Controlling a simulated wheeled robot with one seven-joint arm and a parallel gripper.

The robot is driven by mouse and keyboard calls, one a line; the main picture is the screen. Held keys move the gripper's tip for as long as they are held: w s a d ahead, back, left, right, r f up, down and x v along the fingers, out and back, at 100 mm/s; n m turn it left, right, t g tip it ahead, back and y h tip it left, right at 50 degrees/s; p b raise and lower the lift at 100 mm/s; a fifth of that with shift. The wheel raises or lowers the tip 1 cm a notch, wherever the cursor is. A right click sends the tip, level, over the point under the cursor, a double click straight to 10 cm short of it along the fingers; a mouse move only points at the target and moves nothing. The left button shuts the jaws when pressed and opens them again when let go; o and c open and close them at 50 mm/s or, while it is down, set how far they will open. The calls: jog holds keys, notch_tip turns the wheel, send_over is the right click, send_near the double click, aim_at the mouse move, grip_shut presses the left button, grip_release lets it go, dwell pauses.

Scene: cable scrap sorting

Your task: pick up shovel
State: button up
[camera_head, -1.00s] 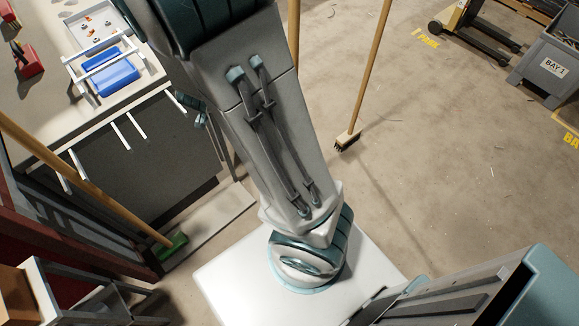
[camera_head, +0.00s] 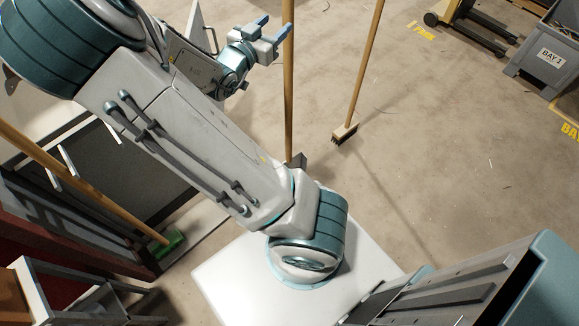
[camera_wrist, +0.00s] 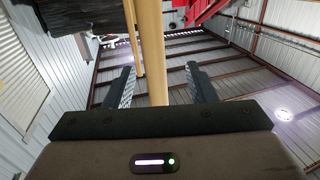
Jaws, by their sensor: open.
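The shovel appears to be the upright wooden handle (camera_head: 289,90) just right of my gripper in the head view. A dark grey piece (camera_head: 301,160) shows at its foot, mostly hidden behind my arm. My gripper (camera_head: 273,27) is open and empty, its fingertips pointing toward the handle. In the wrist view a thick wooden handle (camera_wrist: 152,50) rises in the gap between the two open fingers (camera_wrist: 160,86). Whether it stands inside the jaws or just beyond them, I cannot tell.
A brush broom (camera_head: 345,132) stands right of the handle. A green-headed broom (camera_head: 172,243) leans at the left beside the bench. A grey bin marked BAY 1 (camera_head: 548,60) and a pallet truck (camera_head: 470,25) stand at the far right. The floor between is open.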

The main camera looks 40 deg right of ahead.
aim_at(285, 18)
jog(key=shift+s+x, duration=0.15)
jog(key=shift+x, duration=1.35)
jog(key=shift+s+x, duration=0.15)
jog(key=shift+x, duration=1.3)
jog(key=shift+c, duration=0.3)
jog(key=shift+d+r, duration=0.1)
grip_shut()
